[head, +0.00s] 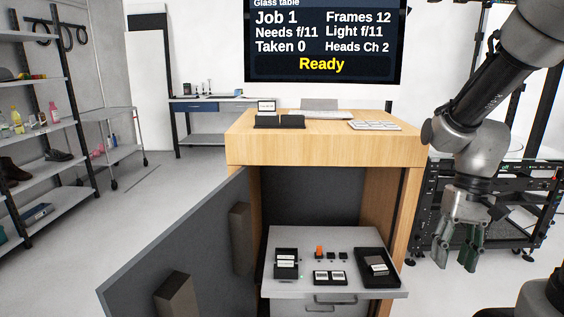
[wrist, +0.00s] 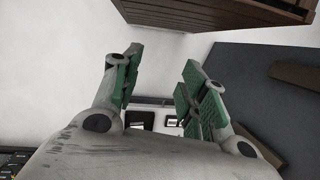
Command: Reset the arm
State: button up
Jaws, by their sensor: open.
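My arm hangs at the right of the head view, to the right of the wooden cabinet (head: 320,152). My gripper (head: 457,258) points down there and is open, with nothing between its green-padded fingers. In the wrist view, the two fingers of my gripper (wrist: 160,90) stand apart. Part of a drawer with small dark and white items shows low between them. The gripper touches nothing that I can see.
The cabinet's grey door (head: 180,255) stands open to the left. A pulled-out drawer (head: 340,238) holds small items and a black tray (head: 377,267). A screen (head: 322,40) reads "Ready".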

jog(key=s+r+n+t, duration=0.1)
jog(key=s+r+t, duration=0.1)
jog(key=r, duration=0.4)
jog(key=s+r+t+h, duration=0.1)
jog(key=s+r+t, duration=0.2)
jog(key=r+t, duration=0.2)
jog(key=shift+s+d+r+n, duration=0.25)
jog(key=shift+d+r+n, duration=0.2)
jog(key=shift+r, duration=0.35)
